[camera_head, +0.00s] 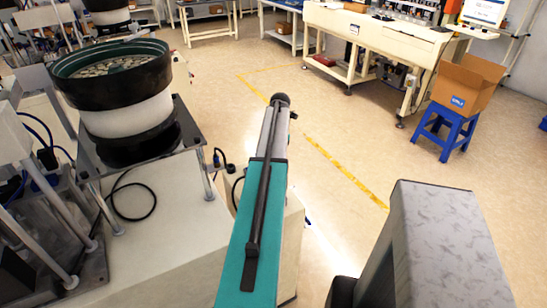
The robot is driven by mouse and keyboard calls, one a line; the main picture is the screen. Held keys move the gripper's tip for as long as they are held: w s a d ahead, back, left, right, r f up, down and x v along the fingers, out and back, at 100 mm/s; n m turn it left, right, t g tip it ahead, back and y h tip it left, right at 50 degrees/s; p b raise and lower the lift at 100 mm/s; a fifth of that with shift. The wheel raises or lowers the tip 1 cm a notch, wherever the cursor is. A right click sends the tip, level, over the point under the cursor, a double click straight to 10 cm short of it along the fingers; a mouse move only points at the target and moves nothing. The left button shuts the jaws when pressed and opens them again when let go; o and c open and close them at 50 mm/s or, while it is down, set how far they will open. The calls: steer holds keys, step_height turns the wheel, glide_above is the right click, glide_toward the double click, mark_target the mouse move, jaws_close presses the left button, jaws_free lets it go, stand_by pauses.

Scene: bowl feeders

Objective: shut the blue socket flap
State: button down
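I cannot make out the blue socket flap with certainty. A small blue sliver (307,222) shows at the right side of the beige cabinet, beyond the teal rail, but it is too small to identify. Dark plugs with cables (218,160) stand at the edge of the beige bench, left of the rail. My gripper is not in view, so its state and its distance from the flap do not show.
A long teal rail (238,262) runs up the middle. A black-rimmed bowl feeder (125,120) stands at left. A grey block (447,245) fills the lower right. A blue stool (440,130) bears a cardboard box (470,82). Floor (335,125) between is clear.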

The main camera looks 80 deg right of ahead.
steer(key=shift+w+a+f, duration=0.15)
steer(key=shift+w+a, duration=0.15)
